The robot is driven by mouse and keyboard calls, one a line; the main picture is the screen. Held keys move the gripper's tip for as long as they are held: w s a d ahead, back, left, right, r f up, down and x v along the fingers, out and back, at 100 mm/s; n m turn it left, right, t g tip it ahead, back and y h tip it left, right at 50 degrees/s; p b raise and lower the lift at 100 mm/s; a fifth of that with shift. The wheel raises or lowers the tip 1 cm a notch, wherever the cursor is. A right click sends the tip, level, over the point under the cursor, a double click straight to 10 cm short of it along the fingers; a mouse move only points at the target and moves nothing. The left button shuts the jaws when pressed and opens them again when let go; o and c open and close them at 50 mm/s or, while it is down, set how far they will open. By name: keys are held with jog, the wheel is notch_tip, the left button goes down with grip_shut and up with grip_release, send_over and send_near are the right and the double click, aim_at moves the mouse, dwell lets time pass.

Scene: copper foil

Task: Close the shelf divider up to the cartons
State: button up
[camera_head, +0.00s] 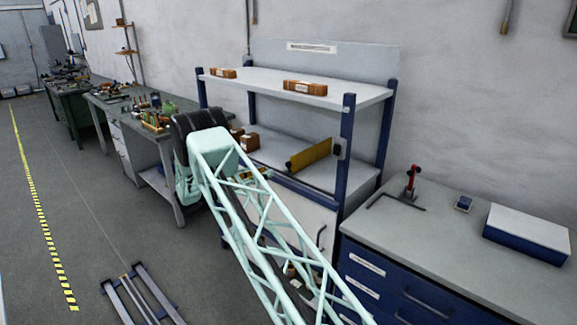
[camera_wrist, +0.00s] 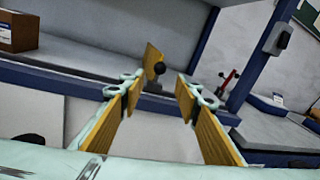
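The yellow shelf divider (camera_head: 310,154) stands upright on the middle shelf, near the right blue post. In the wrist view the divider (camera_wrist: 152,58) shows edge-on with a dark round knob (camera_wrist: 159,68). Brown cartons (camera_head: 249,142) stand on the same shelf to its left, partly hidden by my arm, with a bare gap between. One carton (camera_wrist: 18,32) shows at the left of the wrist view. My gripper (camera_wrist: 157,94) is open and empty. Its yellow-padded fingers lie either side of the divider in the picture, apparently short of it. The gripper is mostly hidden in the head view.
The top shelf (camera_head: 345,95) holds two cartons above. A blue post (camera_head: 346,160) rises at the shelf's right front. A bench (camera_head: 450,230) on the right carries a red-handled tool (camera_head: 412,182) and a blue-white box (camera_head: 527,232). A cluttered workbench (camera_head: 105,98) stands left.

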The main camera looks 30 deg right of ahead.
aim_at(289, 164)
jog(key=shift+w+d+b, duration=0.2)
jog(key=shift+d+b, duration=0.1)
jog(key=shift+d, duration=3.15)
jog(key=shift+w+d+b, duration=0.15)
jog(key=shift+d+b, duration=0.1)
jog(key=shift+d, duration=3.2)
grip_shut()
